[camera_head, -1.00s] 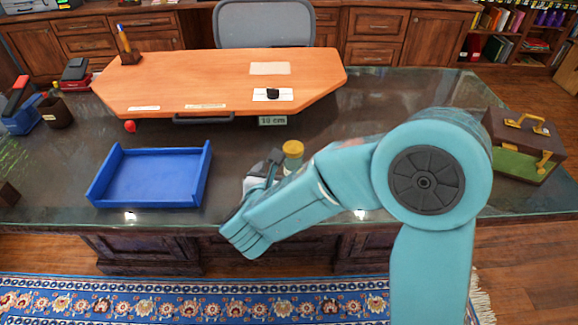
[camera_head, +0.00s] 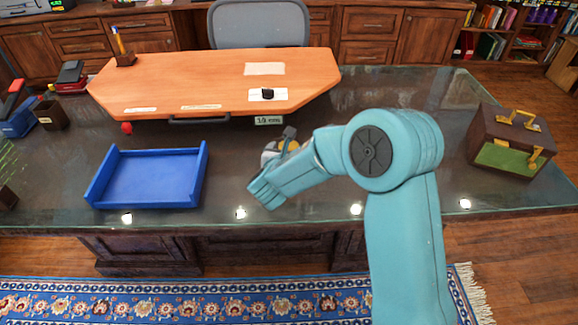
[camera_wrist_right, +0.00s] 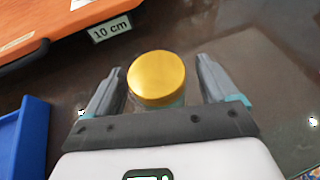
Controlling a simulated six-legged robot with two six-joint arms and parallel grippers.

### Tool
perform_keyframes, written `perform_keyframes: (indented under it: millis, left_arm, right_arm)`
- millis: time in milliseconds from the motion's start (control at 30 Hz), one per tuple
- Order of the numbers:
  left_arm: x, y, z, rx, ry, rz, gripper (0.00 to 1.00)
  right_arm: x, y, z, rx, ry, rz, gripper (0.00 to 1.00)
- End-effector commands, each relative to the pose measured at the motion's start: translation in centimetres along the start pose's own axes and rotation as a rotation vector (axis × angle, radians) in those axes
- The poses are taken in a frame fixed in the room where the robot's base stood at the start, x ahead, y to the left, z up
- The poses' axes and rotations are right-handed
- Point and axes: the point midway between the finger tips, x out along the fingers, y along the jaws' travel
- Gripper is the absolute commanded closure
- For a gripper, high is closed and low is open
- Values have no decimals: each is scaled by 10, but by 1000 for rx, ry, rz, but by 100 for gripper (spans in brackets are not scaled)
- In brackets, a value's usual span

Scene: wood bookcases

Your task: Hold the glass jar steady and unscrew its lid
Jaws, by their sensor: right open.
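The glass jar has a round gold lid (camera_wrist_right: 157,78). In the right wrist view the lid lies between the two fingers of my right gripper (camera_wrist_right: 158,88), with a gap on each side. A little of the jar's clear glass (camera_wrist_right: 172,102) shows below the lid; the rest is hidden under it. In the head view my right gripper (camera_head: 282,145) is over the dark desk and mostly covers the jar, with a bit of yellow lid (camera_head: 293,146) showing. My right gripper is open. My left gripper is not in view.
A blue tray (camera_head: 150,178) stands on the desk (camera_head: 235,190) to the left. Behind the jar is a raised orange board (camera_head: 215,80) with a "10 cm" tag (camera_head: 269,120). A brown case (camera_head: 511,137) stands at the right. The desk between board and case is clear.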

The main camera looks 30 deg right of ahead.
Motion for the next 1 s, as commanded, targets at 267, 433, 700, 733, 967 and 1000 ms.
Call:
perform_keyframes:
  millis: [267, 433, 700, 733, 967, 1000]
  left_arm:
    - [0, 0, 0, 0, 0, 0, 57]
    - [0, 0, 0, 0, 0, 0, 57]
    - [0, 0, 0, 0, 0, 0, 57]
    - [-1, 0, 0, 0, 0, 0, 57]
    - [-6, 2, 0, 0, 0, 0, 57]
    - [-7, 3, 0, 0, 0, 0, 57]
  right_arm:
    - [-1, 0, 0, 0, 0, 0, 65]
    - [-1, 0, 0, 0, -1, 0, 94]
    - [-2, 0, 4, 1, -2, 0, 94]
    - [-3, 0, 6, 1, -2, 1, 94]
    - [-17, 0, 42, 6, -6, 1, 94]
    - [-22, 1, 52, 7, -7, 2, 94]
